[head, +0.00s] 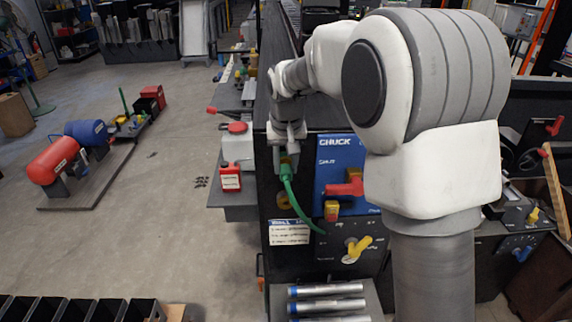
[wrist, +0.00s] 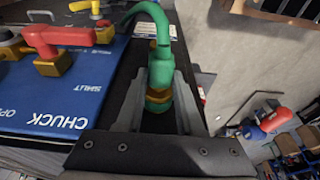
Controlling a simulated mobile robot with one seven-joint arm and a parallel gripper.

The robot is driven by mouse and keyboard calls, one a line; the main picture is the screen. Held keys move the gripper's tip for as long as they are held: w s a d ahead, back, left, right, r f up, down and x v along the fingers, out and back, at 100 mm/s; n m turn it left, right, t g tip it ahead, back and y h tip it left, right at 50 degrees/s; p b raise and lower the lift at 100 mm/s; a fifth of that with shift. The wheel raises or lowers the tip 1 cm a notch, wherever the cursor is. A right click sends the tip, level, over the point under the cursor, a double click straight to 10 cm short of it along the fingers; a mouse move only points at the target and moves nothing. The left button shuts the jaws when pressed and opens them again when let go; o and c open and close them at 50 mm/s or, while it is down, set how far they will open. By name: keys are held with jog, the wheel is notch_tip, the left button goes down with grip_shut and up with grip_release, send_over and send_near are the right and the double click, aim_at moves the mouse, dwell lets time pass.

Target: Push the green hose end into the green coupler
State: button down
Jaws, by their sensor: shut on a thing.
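My gripper (head: 289,143) is at the front black panel, left of the blue CHUCK plate. It is shut on the green hose end (wrist: 160,72), which stands between the two fingers in the wrist view. The green hose (head: 291,190) curves down from the gripper to the lower panel in the head view. A brass-coloured collar (wrist: 158,98) shows between the fingertips at the hose end. I cannot make out the green coupler apart from the hose; the fingers hide much of this spot. I cannot tell how deep the hose end sits.
The blue CHUCK plate (head: 340,158) with a red-handled valve (head: 346,188) is close on the right. A yellow-handled valve (head: 358,247) is lower on the panel. Metal tubes (head: 327,304) lie below. Open floor is at left.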

jog(key=shift+w, duration=0.1)
jog(key=shift+c, duration=2.3)
grip_release()
jog(key=v, duration=1.7)
jog(key=shift+r+b, duration=0.2)
jog(key=shift+b, duration=0.15)
